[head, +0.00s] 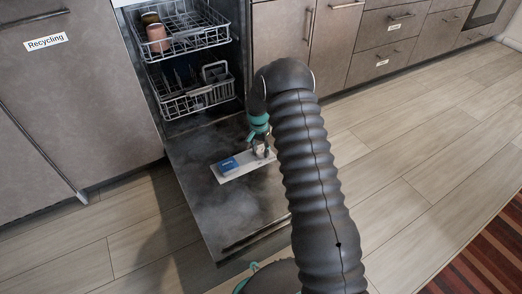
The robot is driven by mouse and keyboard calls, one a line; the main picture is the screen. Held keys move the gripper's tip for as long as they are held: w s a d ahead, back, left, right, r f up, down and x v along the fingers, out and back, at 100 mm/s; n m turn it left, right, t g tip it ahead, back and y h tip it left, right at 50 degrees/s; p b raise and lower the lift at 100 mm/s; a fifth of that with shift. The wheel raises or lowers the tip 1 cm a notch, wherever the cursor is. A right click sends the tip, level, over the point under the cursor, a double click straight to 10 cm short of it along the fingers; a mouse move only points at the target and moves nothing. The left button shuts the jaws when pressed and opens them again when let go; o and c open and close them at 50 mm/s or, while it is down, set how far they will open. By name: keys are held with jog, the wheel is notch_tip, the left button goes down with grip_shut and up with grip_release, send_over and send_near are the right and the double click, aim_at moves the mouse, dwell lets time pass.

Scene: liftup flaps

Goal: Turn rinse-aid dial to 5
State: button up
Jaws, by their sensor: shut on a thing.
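The dishwasher door (205,148) lies folded down. On its inner face is a pale dispenser panel (242,172) with a blue lid (229,164) at its left. My gripper (263,154) points down at the right end of this panel, with its fingers shut around a small pale part, which seems to be the rinse-aid dial (260,147). The fingers and arm partly cover the dial. Its numbers and pointer are too small to read.
The upper rack (187,42) holds cups, and the lower rack (197,101) sits inside the dishwasher. A cabinet labelled Recycling (45,41) stands at left, with closed cabinets and drawers (383,55) at right. The wooden floor to the right is clear; a striped rug (490,250) lies at lower right.

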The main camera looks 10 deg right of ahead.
aim_at(259, 150)
dwell(0.5)
jog(key=o, duration=1.2)
jog(key=shift+c, duration=0.2)
notch_tip(259, 150, up, 12)
jog(key=shift+w+a, duration=0.25)
jog(key=shift+a, duration=0.05)
